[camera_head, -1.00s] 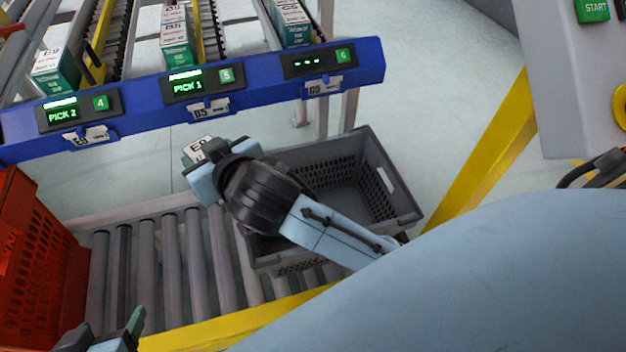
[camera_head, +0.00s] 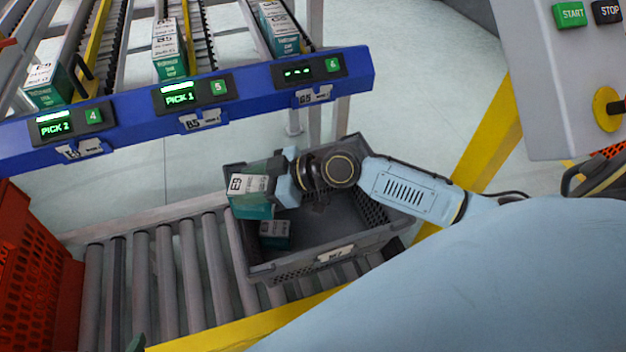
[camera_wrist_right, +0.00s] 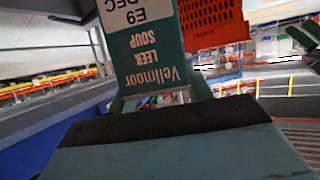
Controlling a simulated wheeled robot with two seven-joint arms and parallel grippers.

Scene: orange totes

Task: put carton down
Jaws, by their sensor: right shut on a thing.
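My right gripper (camera_head: 268,182) is shut on a teal and white carton (camera_head: 250,196) labelled E9. In the right wrist view the carton (camera_wrist_right: 150,45) reads "Vellmoor Leek Soup", with green fingers at its sides. It is held above the left part of a grey tote (camera_head: 290,268), near its left wall. Another teal and white carton (camera_head: 275,230) lies inside the tote, low on the left. My right arm hides part of the tote's inside. Only a green tip of my left gripper (camera_head: 136,343) shows at the bottom edge.
The tote stands on a roller conveyor (camera_head: 165,270) with bare rollers to its left. An orange tote (camera_head: 38,285) is at the far left. A blue rail (camera_head: 130,140) with pick displays and carton lanes runs behind. A yellow conveyor edge (camera_head: 245,322) lies in front.

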